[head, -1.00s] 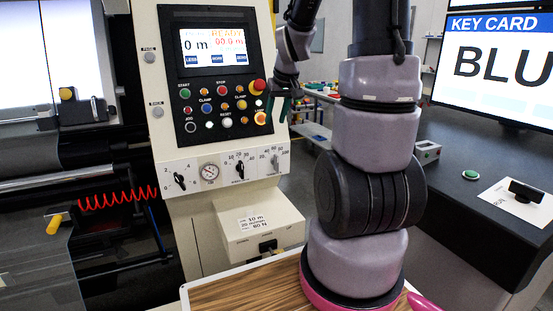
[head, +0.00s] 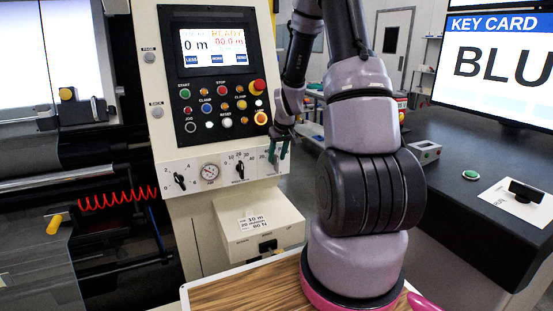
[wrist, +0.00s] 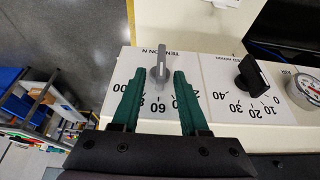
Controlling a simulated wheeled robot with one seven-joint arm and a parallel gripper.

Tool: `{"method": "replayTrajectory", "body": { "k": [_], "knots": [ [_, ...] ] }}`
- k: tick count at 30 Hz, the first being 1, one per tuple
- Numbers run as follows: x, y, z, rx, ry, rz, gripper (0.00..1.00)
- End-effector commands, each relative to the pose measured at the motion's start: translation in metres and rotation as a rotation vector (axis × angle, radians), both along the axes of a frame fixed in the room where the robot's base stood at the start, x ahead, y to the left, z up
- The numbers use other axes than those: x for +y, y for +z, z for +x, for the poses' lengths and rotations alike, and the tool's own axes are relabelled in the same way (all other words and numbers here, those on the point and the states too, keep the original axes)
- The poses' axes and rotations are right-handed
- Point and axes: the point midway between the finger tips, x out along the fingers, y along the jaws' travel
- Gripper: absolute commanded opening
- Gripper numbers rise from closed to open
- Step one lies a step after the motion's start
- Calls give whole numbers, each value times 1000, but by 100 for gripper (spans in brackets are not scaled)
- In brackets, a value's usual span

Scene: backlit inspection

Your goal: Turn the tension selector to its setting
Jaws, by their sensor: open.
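The tension selector (wrist: 161,62) is a grey bar-shaped knob on the white panel, labelled TENSION N. In the wrist view it stands between my gripper's two green fingers (wrist: 156,90), with a gap on each side. The fingers look apart from it. The dial is upside down there; the knob's bar lies roughly in line with the fingers, its lower end near the 60. In the head view my open gripper (head: 278,150) is in front of the panel's right end and largely hides the selector.
A black knob (wrist: 250,77) with a 0–40 scale and a round gauge (wrist: 304,89) sit beside the selector. The button panel (head: 218,106) is above. A card (head: 254,223) on the box below gives settings; its last line looks like 80 N, though small.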

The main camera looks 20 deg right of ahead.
Motion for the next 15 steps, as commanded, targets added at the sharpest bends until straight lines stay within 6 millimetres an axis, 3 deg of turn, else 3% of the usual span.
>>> {"method": "replayTrajectory", "body": {
  "k": [4, 13, 14, 15],
  "knots": [
    [0, -12, 4, 1, 0, 0, 44],
    [0, -14, 6, -1, 0, 0, 44],
    [0, -14, 6, -1, 0, 0, 40],
    [0, -14, 6, 0, 0, 0, 25]
  ]
}}
